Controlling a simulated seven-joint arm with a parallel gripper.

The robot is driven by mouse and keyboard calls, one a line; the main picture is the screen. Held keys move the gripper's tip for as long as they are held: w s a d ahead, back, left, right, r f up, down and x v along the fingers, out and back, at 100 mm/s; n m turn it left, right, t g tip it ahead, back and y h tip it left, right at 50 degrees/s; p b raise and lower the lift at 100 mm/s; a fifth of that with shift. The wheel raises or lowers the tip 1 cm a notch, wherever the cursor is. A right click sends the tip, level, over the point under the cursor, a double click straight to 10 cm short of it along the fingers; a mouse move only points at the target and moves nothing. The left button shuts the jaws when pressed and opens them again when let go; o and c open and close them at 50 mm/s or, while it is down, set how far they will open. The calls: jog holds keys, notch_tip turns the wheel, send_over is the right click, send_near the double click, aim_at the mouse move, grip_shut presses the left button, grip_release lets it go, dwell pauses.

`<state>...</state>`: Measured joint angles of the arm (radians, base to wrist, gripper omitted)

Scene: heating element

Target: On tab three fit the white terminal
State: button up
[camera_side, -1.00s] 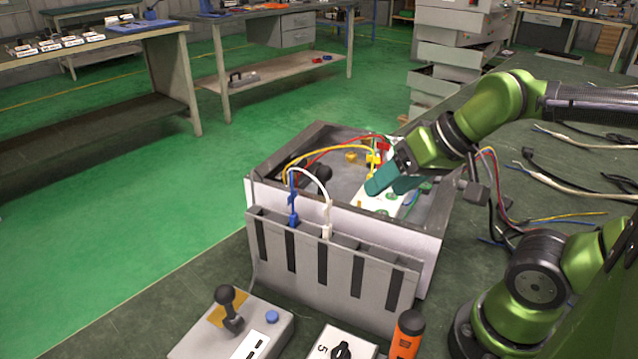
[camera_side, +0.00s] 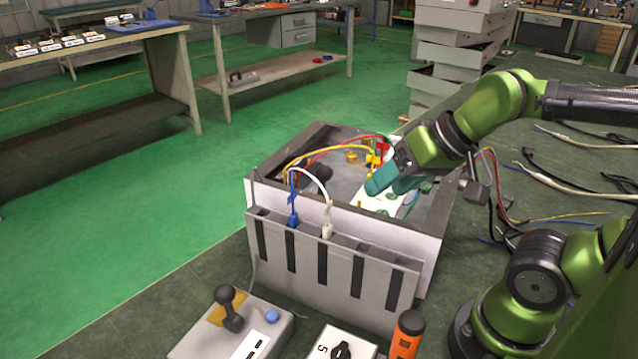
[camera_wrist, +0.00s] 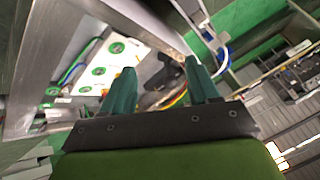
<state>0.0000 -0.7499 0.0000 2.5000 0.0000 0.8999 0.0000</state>
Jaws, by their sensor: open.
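The white terminal (camera_side: 327,231) sits at the top of a slot in the grey holder (camera_side: 385,286) on the front of the box, with a white wire arching up from it. A blue terminal (camera_side: 292,220) sits in a slot to its left. My gripper (camera_side: 385,187) is open and empty above the box, right of the white terminal and apart from it. Its two teal fingers also show spread in the wrist view (camera_wrist: 160,76). A white plate (camera_wrist: 97,74) with several green-ringed spots lies inside the box. I cannot tell which tab is three.
The box has a grey rim (camera_side: 407,227). Red and yellow (camera_side: 372,160) terminals and wires are at its far side. In front stand a lever box (camera_side: 265,325), a knob box (camera_side: 341,345) and an orange-handled tool (camera_side: 407,334). Loose cables (camera_side: 570,165) lie at right.

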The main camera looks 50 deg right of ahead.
dwell(0.3)
jog(key=c, duration=0.5)
jog(key=shift+o, duration=0.2)
jog(key=shift+a, duration=0.1)
